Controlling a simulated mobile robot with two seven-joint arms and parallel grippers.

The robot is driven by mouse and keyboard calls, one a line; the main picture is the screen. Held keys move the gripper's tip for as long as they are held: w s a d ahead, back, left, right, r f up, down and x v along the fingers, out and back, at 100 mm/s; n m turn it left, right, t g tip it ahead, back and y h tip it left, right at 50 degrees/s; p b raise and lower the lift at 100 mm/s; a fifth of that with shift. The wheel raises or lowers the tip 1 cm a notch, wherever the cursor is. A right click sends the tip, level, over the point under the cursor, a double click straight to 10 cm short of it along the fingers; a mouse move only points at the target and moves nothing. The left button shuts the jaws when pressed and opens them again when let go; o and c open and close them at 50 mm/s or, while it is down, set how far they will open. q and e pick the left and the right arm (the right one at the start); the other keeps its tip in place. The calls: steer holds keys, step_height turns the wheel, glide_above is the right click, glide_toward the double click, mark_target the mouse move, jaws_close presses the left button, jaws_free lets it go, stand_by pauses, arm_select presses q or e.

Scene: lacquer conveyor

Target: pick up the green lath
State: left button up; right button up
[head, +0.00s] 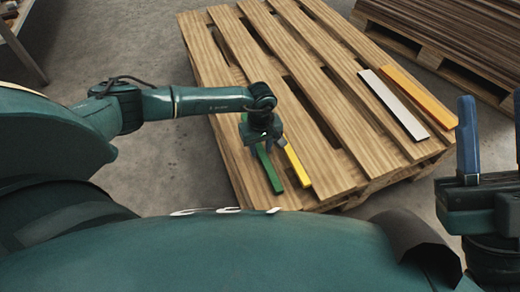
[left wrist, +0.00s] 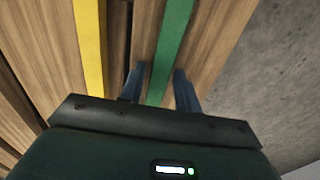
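The green lath (head: 268,170) lies on the wooden pallet near its left edge, partly hidden under my left gripper (head: 262,145). In the left wrist view the green lath (left wrist: 172,45) runs between the two blue fingers of my left gripper (left wrist: 159,72). The fingers are open, one on each side, with gaps to the lath. I cannot tell how far their tips are above the pallet boards. My right gripper (head: 493,97) is open and empty at the right edge of the head view, away from the lath.
A yellow lath (head: 297,165) lies close beside the green one, and also shows in the left wrist view (left wrist: 91,45). A white lath (head: 395,105) and an orange lath (head: 420,97) lie on the right of the pallet (head: 345,130). Another pallet with dark boards (head: 450,35) stands behind right.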

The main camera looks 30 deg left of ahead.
arm_select(q)
jaws_close()
steer(key=shift+r, duration=0.1)
